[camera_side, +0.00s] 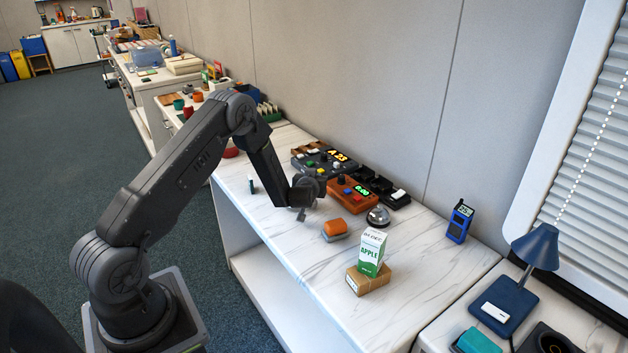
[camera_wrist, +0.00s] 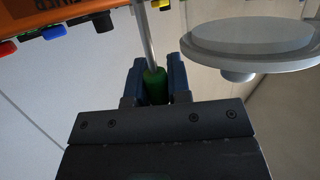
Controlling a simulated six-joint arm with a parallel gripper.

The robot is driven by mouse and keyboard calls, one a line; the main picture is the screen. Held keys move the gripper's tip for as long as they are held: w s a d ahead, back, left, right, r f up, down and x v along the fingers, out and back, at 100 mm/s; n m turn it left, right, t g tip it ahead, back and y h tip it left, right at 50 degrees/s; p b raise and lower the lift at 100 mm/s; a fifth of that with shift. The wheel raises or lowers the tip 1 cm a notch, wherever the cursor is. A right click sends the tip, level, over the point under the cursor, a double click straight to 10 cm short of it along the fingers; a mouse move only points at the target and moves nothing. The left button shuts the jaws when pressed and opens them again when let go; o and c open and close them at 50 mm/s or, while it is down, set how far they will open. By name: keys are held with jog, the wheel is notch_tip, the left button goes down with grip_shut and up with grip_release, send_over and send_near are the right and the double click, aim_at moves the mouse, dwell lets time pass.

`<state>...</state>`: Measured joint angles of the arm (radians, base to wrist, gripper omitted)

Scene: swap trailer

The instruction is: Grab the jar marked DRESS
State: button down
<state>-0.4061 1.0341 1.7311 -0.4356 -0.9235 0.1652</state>
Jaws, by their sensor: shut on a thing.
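In the side view, my gripper (camera_side: 302,212) is low over the marble-topped counter, left of the orange button box (camera_side: 352,194). In the wrist view, the blue fingers of my gripper (camera_wrist: 156,80) are shut on a green-handled tool (camera_wrist: 155,86) with a thin grey shaft. What tool it is I cannot tell. I see no jar with a readable DRESS label in either view.
A silver bell (camera_side: 378,214), an orange-and-grey block (camera_side: 335,229) and an APPLE carton (camera_side: 371,252) on a brown box (camera_side: 367,281) stand right of my gripper. A dark button box (camera_side: 322,163) is behind. The counter's front left is mostly clear.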

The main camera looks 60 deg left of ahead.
jog(key=c, duration=1.5)
grip_release()
jog(key=shift+f, duration=0.15)
jog(key=o, duration=0.4)
